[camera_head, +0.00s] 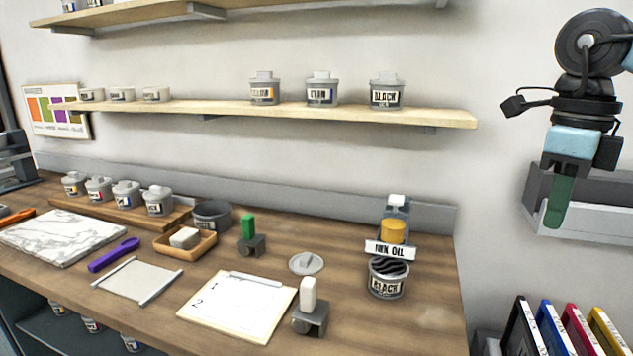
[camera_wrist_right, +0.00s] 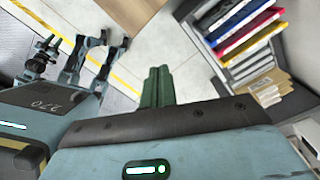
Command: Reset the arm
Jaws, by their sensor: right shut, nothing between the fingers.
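My right gripper (camera_head: 558,215) hangs at the upper right, in front of the wall and beyond the right end of the workbench. Its green fingers point down and are together with nothing between them. In the right wrist view the two green fingers (camera_wrist_right: 157,87) lie side by side, shut and empty, above the pale floor. The gripper is apart from the bench and everything on it. My left gripper does not show in either view.
The workbench (camera_head: 430,325) holds an open black ink can (camera_head: 386,283), an ink oil bottle (camera_head: 393,230), stamps and a paper sheet (camera_head: 235,308). A grey wall tray (camera_head: 605,215) is close beside the right gripper. Coloured binders (camera_head: 575,330) stand below it.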

